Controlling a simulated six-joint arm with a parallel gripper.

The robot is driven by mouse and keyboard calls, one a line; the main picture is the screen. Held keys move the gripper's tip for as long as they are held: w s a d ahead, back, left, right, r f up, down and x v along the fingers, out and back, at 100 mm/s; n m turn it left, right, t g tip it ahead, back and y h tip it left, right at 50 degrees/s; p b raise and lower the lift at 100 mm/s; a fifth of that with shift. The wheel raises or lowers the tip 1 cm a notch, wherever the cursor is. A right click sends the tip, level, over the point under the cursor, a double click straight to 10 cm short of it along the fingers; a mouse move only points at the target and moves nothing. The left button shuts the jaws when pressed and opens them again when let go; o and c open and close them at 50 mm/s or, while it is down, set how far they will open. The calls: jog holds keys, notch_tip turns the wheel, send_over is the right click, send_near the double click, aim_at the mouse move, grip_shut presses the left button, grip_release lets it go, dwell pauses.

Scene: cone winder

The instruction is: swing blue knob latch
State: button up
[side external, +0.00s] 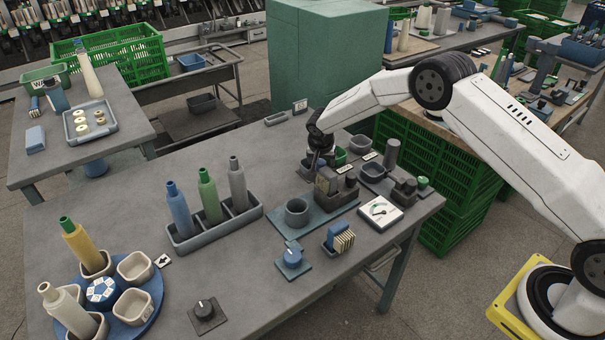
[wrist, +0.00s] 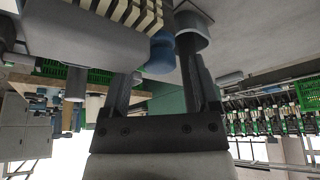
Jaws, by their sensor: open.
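Whether either finger touches the knob, I cannot tell. A grey body with a cream and black striped part (wrist: 125,10) sits beside the knob. In the side external view the gripper hides part of the device, and I cannot make out this knob there.
A grey cup (side external: 297,212) stands left of the device. A dark tray (side external: 374,172) lies to the right. Three bottles stand in a rack (side external: 216,231) at left.

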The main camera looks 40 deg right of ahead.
jog(key=shift+c, duration=0.2)
grip_shut()
jog(key=shift+n, duration=0.5)
jog(key=shift+s+d+n+t+y, duration=0.1)
jog(key=shift+n+t+y, duration=0.2)
jog(key=shift+n, duration=0.5)
jog(key=shift+d+n+t+y, duration=0.1)
jog(key=shift+n+y, duration=0.3)
jog(key=shift+n, duration=0.4)
jog(key=shift+d+n+y, duration=0.1)
jog(key=shift+n+y, duration=0.8)
jog(key=shift+n, duration=1.5)
jog(key=shift+d+n+y, duration=0.1)
jog(key=shift+n+y, duration=0.8)
jog(key=shift+n, duration=1.3)
jog(key=shift+d+n+g+y, duration=0.1)
jog(key=shift+n+g+y, duration=0.2)
jog(key=shift+n, duration=0.85)
jog(key=shift+n+g+y, duration=0.1)
jog(key=shift+n+y, duration=0.3)
jog(key=shift+n, duration=0.75)
